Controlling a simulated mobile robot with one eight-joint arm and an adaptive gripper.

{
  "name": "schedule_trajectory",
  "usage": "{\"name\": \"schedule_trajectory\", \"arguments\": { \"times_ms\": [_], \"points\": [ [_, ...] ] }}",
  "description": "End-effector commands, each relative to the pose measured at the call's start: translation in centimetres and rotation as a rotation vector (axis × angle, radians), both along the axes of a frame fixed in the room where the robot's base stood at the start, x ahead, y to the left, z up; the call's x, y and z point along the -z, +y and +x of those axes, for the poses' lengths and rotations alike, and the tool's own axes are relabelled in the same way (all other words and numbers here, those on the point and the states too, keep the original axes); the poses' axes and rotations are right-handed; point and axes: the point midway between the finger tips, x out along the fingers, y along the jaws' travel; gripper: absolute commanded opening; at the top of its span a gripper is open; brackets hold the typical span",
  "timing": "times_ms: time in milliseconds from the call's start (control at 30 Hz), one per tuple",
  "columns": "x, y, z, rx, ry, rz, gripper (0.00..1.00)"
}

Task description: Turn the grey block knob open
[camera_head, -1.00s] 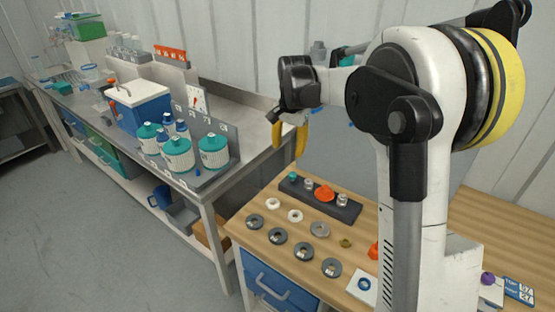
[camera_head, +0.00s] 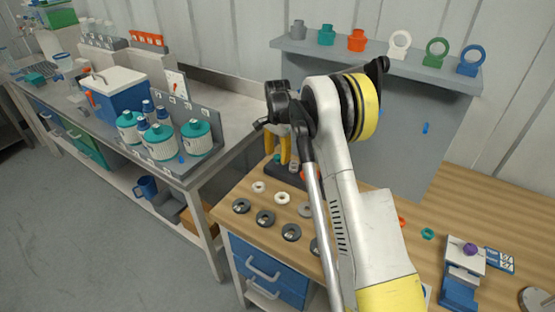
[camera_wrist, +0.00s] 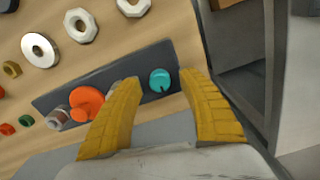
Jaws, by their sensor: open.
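A dark grey block (camera_wrist: 60,93) with a row of knobs lies on the wooden table; in the head view my arm partly hides it. In the wrist view a teal knob (camera_wrist: 160,80) shows between my fingertips. An orange knob (camera_wrist: 87,104) and a grey knob (camera_wrist: 56,120) are farther left along the block. Another greyish knob (camera_wrist: 118,90) is partly hidden behind the left finger. My gripper (camera_head: 283,163) has yellow fingers pointing down over the block's left end. It is open and empty, and I cannot tell its height above the knob.
Several rings, such as a dark one (camera_head: 265,218) and a white one (camera_head: 282,198), lie in front of the block. A purple-knobbed device (camera_head: 470,249) stands at the right. A grey shelf (camera_head: 380,58) holds coloured fittings behind. A metal bench (camera_head: 235,125) is at left.

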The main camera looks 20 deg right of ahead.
Motion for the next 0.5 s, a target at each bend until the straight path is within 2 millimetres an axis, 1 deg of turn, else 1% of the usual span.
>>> {"name": "schedule_trajectory", "arguments": {
  "times_ms": [33, 100, 367, 467, 500],
  "points": [
    [0.51, 0.00, 0.02, 0.000, 0.000, 0.000, 0.48],
    [0.80, 0.00, 0.01, 0.000, 0.000, 0.000, 0.48],
    [0.86, 0.01, 0.00, -0.001, 0.000, 0.000, 0.48],
    [0.85, 0.01, 0.00, -0.001, 0.000, 0.000, 0.19],
    [0.85, 0.01, 0.00, -0.001, 0.000, 0.000, 0.07]
  ]
}}
